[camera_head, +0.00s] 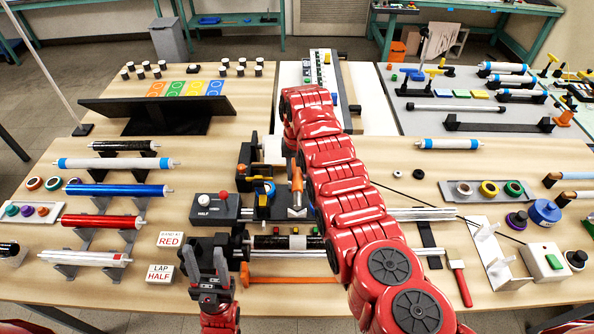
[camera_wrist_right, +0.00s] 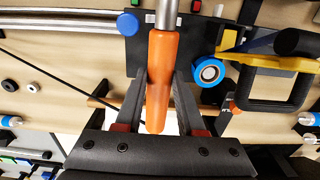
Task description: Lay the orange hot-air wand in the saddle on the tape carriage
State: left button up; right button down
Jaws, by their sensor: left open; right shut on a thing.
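The orange hot-air wand (camera_head: 297,178) has an orange handle and a silver barrel. In the right wrist view the handle (camera_wrist_right: 163,55) lies between the fingers of my right gripper (camera_wrist_right: 161,90), which is shut on it. The barrel points away from the gripper over the dark tape carriage. In the head view the wand is upright or steeply tilted at the right part of the tape carriage (camera_head: 269,208). I cannot tell whether it touches the saddle. My right arm hides my right gripper there. My left gripper (camera_head: 205,266) is open and empty, left of the carriage and near the front.
Rolls on stands, including a red one (camera_head: 102,220), line the left. Signs reading RED (camera_head: 170,239) and HALF (camera_head: 160,273) stand near my left gripper. A blue tape roll (camera_wrist_right: 208,71) is beside the wand. An orange-handled tool (camera_head: 285,280) lies in front of the rails.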

jog(key=shift+w+f+b, duration=0.1)
jog(key=shift+f+b, duration=2.05)
jog(key=shift+f, duration=1.1)
jog(key=shift+f+b, duration=0.6)
jog(key=shift+f, duration=0.15)
jog(key=shift+c, duration=2.2)
grip_release()
jog(key=shift+r, duration=0.1)
